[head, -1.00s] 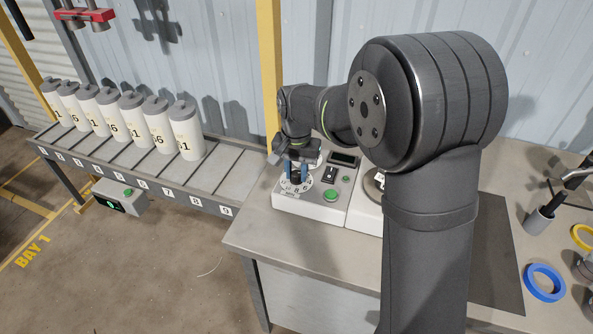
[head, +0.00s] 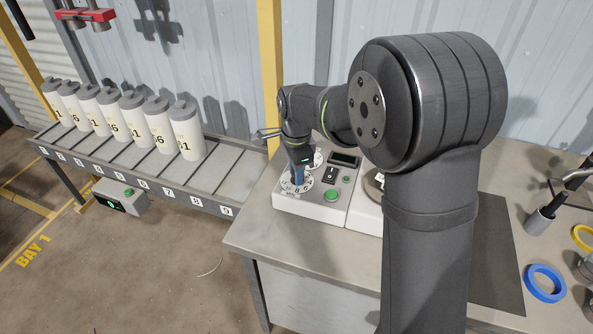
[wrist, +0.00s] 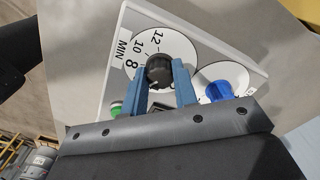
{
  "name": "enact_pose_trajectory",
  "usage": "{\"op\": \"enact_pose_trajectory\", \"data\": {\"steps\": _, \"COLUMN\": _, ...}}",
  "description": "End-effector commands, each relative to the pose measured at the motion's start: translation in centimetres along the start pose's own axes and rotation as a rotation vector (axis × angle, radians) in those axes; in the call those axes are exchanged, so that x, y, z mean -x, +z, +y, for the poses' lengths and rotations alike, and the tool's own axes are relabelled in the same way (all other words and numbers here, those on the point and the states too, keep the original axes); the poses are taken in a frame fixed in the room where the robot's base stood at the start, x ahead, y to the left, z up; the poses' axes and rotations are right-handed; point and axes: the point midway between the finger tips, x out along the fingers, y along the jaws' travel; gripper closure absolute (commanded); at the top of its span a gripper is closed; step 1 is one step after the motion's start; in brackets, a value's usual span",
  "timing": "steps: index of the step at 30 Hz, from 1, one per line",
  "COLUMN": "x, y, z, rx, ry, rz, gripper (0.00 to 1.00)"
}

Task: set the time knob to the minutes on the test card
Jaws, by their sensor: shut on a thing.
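The time knob (wrist: 159,70) is black and stands on a white dial marked MIN (wrist: 126,54), with 8, 10 and 12 readable in the wrist view. My gripper (wrist: 159,80) has its two blue fingers on either side of the knob and is shut on it. In the head view my gripper (head: 297,178) is over the dial (head: 312,187) on the white control box (head: 305,206), hiding the knob. The knob's pointer setting cannot be read. I cannot make out a test card in these frames.
A blue knob (wrist: 219,90) on a second dial sits beside the time knob. The box also has a green button (head: 332,195), a black switch (head: 330,174) and a small dark display (head: 344,159). Several labelled canisters (head: 157,124) stand on the rack at left.

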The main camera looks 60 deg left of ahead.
Motion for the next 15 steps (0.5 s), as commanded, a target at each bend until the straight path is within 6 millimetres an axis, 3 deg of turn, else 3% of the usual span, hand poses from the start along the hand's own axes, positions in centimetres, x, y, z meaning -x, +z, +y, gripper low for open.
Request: {"op": "enact_pose_trajectory", "data": {"steps": 15, "x": 0.15, "y": -0.08, "z": -0.17, "rx": -0.491, "ry": -0.004, "rz": 0.001, "gripper": 0.96}}
